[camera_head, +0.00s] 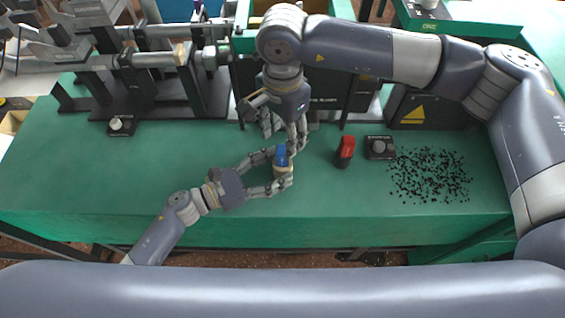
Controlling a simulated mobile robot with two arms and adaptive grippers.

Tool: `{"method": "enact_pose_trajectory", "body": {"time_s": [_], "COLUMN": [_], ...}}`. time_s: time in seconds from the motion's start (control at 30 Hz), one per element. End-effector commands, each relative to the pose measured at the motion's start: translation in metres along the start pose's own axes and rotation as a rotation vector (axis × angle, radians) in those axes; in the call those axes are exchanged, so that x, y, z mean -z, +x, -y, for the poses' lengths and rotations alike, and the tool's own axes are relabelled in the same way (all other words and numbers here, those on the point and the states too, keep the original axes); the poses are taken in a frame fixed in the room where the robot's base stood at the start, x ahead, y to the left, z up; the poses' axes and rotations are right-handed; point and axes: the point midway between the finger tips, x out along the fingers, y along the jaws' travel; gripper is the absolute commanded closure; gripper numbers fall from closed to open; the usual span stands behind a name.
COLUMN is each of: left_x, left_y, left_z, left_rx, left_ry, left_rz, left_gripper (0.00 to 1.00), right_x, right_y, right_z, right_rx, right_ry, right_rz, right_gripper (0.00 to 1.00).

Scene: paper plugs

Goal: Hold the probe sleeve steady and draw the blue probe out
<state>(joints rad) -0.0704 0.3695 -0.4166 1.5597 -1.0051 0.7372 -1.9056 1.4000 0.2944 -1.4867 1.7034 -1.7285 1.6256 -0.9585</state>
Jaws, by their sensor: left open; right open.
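The blue probe (281,153) stands upright in the tan probe sleeve (284,169) near the middle of the green table. My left gripper (280,168) comes in from the left. Its fingers are open, one on the far side and one on the near side of the sleeve; I cannot tell whether they touch it. My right gripper (284,143) reaches down from above and behind, open, with its fingertips close to the top of the blue probe. The lower part of the sleeve is partly hidden by the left fingers.
A red and black object (345,150) stands to the right of the sleeve. Beside it is a small dark box with a grey knob (379,147), then scattered black bits (430,175). Machinery (150,85) lines the back. The green table (75,180) is clear at the left.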

Motion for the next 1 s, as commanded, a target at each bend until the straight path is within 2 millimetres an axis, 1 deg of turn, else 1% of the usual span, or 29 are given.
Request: {"method": "enact_pose_trajectory", "body": {"time_s": [0.03, 0.2, 0.53, 0.57, 0.6, 0.67, 0.7, 0.77, 0.83, 0.87, 0.9, 0.97, 1.0], "left_x": [0.0, 0.0, 0.0, 0.0, 0.0, 0.0, 0.0, 0.0, 0.0, 0.0, 0.0, 0.0, 0.0], "left_y": [0.007, 0.02, 0.023, 0.023, 0.023, 0.023, 0.023, 0.023, 0.023, 0.023, 0.023, 0.023, 0.023], "left_z": [0.0, 0.0, 0.0, 0.0, 0.0, 0.0, 0.0, 0.0, 0.0, 0.0, 0.0, 0.0, 0.0], "left_rx": [0.0, -0.001, 0.0, 0.0, 0.0, 0.0, -0.001, -0.001, -0.001, -0.001, -0.001, -0.001, -0.001], "left_ry": [-0.001, 0.0, 0.0, 0.0, 0.0, 0.0, 0.0, 0.0, 0.0, -0.001, -0.001, -0.001, -0.001], "left_rz": [0.002, 0.0, -0.001, -0.001, -0.001, -0.001, -0.001, -0.001, -0.001, -0.001, -0.001, -0.001, -0.001], "left_gripper": [0.41, 0.41, 0.41, 0.45, 0.54, 0.68, 0.77, 0.9, 0.9, 0.67, 0.76, 0.9, 0.99], "right_x": [0.0, 0.0, 0.0, 0.0, 0.0, 0.0, 0.0, 0.0, 0.0, 0.0, 0.0, 0.0, 0.0], "right_y": [0.0, 0.0, 0.0, 0.0, 0.0, 0.0, 0.0, 0.0, 0.0, 0.0, 0.0, 0.0, 0.0], "right_z": [0.0, 0.0, 0.0, 0.0, 0.0, 0.0, 0.0, 0.0, 0.0, 0.0, 0.0, 0.0, 0.0], "right_rx": [0.0, 0.0, 0.0, 0.0, 0.0, 0.0, 0.0, 0.0, 0.0, 0.0, 0.0, 0.0, 0.0], "right_ry": [0.0, 0.0, 0.0, 0.0, 0.0, 0.0, 0.0, 0.0, 0.0, 0.0, 0.0, 0.0, 0.0], "right_rz": [0.0, 0.0, 0.0, 0.0, 0.0, 0.0, 0.0, 0.0, 0.0, 0.0, 0.0, 0.0, 0.0], "right_gripper": [0.5, 0.5, 0.5, 0.5, 0.5, 0.5, 0.5, 0.5, 0.5, 0.5, 0.5, 0.5, 0.5]}}
